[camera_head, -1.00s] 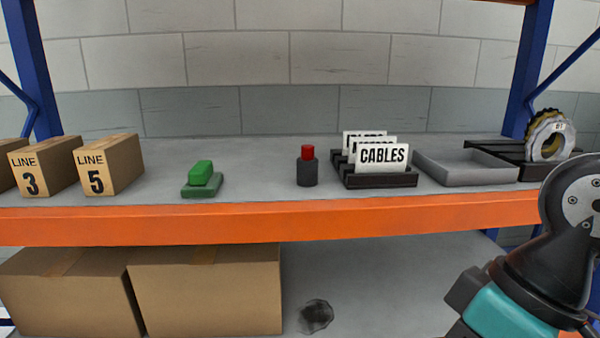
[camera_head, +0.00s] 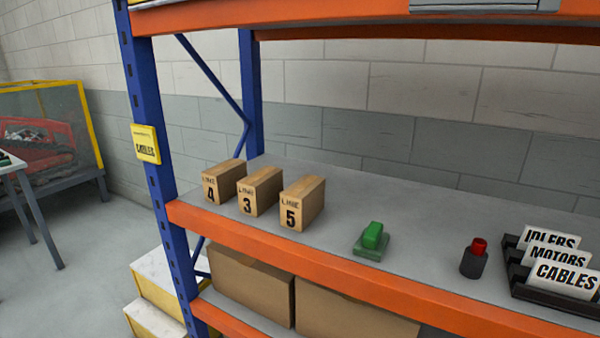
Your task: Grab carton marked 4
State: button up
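The carton marked 4 (camera_head: 211,187) stands upright on the shelf at its left end, with "LINE 4" on its front face. The carton marked 3 (camera_head: 247,199) stands just to its right, and the carton marked 5 (camera_head: 291,212) is to the right of that one. The three brown cartons are in a row near the shelf's front edge. My gripper is not in view, and no part of my arm shows now.
The orange shelf beam (camera_head: 330,268) runs in front of the cartons. A blue upright (camera_head: 150,180) with a yellow sign (camera_head: 145,144) stands left of them. A green object (camera_head: 372,238), a dark cylinder with a red top (camera_head: 474,262) and a card rack (camera_head: 545,294) are rightward. Large boxes (camera_head: 250,282) sit below.

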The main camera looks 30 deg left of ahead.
aim_at(219, 181)
jog(key=u, duration=1.6)
jog(key=k, duration=0.6)
jog(key=u, duration=0.6)
jog(key=i, duration=1.3)
jog(key=z, duration=0.6)
jog(key=i, duration=0.45)
jog(key=z, duration=0.25)
